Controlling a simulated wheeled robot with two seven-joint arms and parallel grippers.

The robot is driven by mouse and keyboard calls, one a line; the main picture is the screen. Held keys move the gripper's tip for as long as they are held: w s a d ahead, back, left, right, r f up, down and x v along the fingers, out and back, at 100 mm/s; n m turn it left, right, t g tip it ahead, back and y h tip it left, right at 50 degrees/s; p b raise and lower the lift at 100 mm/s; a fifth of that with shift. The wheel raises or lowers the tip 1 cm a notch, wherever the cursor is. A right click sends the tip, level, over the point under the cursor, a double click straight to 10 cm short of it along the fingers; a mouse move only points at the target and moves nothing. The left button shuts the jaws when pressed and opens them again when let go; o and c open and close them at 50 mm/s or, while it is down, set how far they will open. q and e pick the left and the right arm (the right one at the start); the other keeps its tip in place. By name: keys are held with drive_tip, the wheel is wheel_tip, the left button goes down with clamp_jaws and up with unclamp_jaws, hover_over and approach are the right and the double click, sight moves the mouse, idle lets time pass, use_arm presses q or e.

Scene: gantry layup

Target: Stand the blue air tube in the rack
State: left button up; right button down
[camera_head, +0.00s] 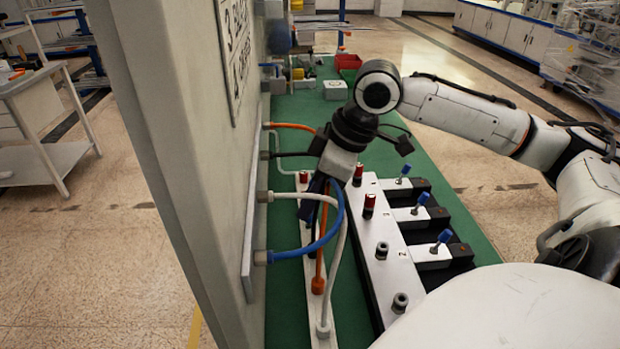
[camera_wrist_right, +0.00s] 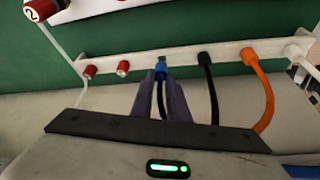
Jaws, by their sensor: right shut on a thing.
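The blue air tube (camera_head: 318,246) runs from a port low on the grey panel and curves up to my right gripper (camera_head: 321,187). In the right wrist view my right gripper (camera_wrist_right: 161,80) is shut on the tube's blue end (camera_wrist_right: 161,68). That end is at the white rack rail (camera_wrist_right: 228,52); I cannot tell whether it is seated or just above. The rack (camera_head: 309,285) lies on the green mat. An orange tube (camera_head: 318,285) and a white tube (camera_head: 323,328) end at the rack. My left gripper is not in view.
The grey panel (camera_head: 185,140) stands close on the left. A white valve block (camera_head: 392,275) with red caps and blue levers lies right of the rack. A black tube (camera_wrist_right: 208,90) stands beside the blue end. Red caps (camera_wrist_right: 123,68) sit along the rail. Free green mat (camera_head: 440,170) shows behind.

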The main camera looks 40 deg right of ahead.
drive_tip(key=shift+f, duration=0.75)
drive_tip(key=c, duration=1.6)
unclamp_jaws()
drive_tip(key=shift+c, duration=0.2)
drive_tip(key=b+v, duration=0.3)
drive_tip(key=v, duration=0.7)
drive_tip(key=shift+r+b, duration=0.15)
drive_tip(key=shift+b, duration=0.15)
